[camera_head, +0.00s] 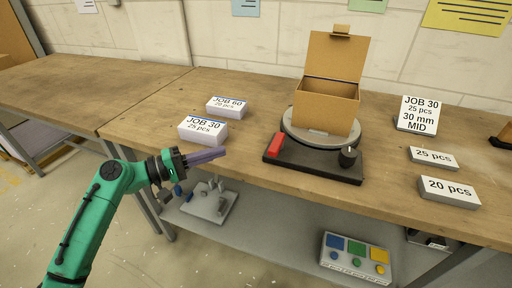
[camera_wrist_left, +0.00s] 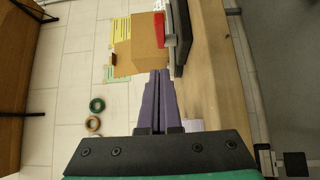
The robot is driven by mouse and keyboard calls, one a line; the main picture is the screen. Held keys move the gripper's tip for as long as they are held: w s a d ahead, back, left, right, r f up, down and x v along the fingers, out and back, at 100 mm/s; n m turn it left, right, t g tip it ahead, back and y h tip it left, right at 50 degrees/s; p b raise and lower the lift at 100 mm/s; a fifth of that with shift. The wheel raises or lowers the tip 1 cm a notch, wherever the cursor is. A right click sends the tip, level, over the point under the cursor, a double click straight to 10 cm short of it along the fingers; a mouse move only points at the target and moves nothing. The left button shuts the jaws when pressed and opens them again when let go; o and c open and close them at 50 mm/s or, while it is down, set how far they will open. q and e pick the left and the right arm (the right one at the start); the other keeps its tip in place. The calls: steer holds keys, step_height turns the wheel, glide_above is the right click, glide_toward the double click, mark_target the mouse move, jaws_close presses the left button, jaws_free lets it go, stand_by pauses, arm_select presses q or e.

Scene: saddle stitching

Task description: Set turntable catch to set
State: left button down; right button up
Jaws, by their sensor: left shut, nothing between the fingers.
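The turntable is a grey round plate (camera_head: 293,128) on a black base (camera_head: 314,163), standing on the wooden bench. A red block (camera_head: 275,145) sits at the base's left end and a black knob (camera_head: 348,157) at its right end; I cannot tell which is the catch. An open cardboard box (camera_head: 328,98) stands on the plate.
White job blocks (camera_head: 203,132) and (camera_head: 227,108) lie on the bench (camera_head: 165,100) left of the turntable. Quantity blocks (camera_head: 449,191) and a job card (camera_head: 418,114) stand to its right. A lower shelf holds a grey fixture (camera_head: 208,204) and a coloured button panel (camera_head: 355,258).

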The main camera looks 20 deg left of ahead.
mark_target(277, 144)
arm_select(q)
steer(key=p+x, duration=0.1)
steer(key=x, duration=0.3)
steer(key=p+x, duration=0.1)
steer(key=x, duration=0.2)
steer(key=shift+w+d+r, duration=0.25)
steer(key=d+p, duration=0.1)
steer(key=d, duration=0.2)
steer(key=shift+f, duration=0.1)
steer(key=shift+s+d+p, duration=0.2)
steer(key=shift+d+p, duration=0.15)
steer(key=shift+d, duration=0.15)
steer(key=shift+f, duration=0.15)
